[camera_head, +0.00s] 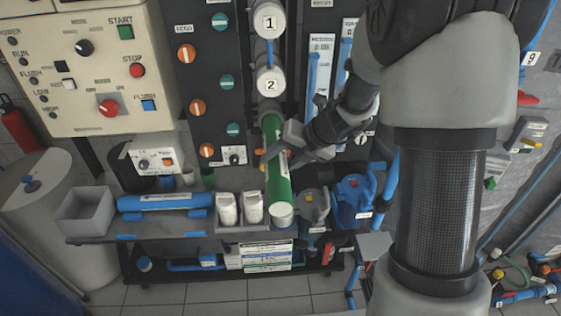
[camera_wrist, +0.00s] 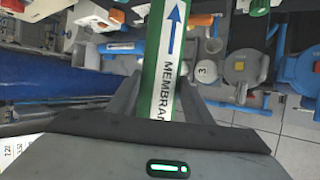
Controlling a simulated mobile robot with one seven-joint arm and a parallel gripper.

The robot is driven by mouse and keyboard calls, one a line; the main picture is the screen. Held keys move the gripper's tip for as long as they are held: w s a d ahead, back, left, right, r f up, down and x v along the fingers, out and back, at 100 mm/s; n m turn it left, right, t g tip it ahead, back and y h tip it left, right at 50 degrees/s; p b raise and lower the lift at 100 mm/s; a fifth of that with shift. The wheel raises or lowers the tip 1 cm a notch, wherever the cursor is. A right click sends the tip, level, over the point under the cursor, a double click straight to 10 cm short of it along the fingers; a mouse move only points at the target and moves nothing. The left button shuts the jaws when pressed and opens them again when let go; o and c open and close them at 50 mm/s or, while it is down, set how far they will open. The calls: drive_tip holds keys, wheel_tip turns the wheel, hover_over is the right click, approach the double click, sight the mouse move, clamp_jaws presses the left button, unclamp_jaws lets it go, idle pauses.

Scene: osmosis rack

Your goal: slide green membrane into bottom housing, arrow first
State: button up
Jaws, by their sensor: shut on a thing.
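The green membrane (camera_head: 279,185) is a long green tube with a white strip. In the wrist view it (camera_wrist: 148,80) carries a blue arrow and the text "MEMBRA…". The arrow points up the picture, away from my wrist. My gripper (camera_head: 275,156) is shut around the membrane's middle. Two white housing caps, marked 1 (camera_head: 269,20) and 2 (camera_head: 270,82), stack above the membrane. The bottom housing's opening is not clearly visible, and I cannot tell whether the membrane touches it. A white round cap marked 3 (camera_wrist: 207,70) shows right of the membrane in the wrist view.
A valve panel (camera_head: 207,75) is close on the left. A lower shelf holds a labelled card (camera_head: 267,257).

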sight(277, 127)
drive_tip(key=shift+w+r+p, duration=0.1)
drive_tip(key=shift+w+p, duration=2.25)
drive_tip(key=shift+w, duration=1.7)
drive_tip(key=shift+w+p, duration=0.4)
drive_tip(key=shift+w, duration=2.45)
drive_tip(key=o, duration=1.3)
drive_tip(key=shift+c, duration=0.2)
drive_tip(key=shift+s, duration=0.1)
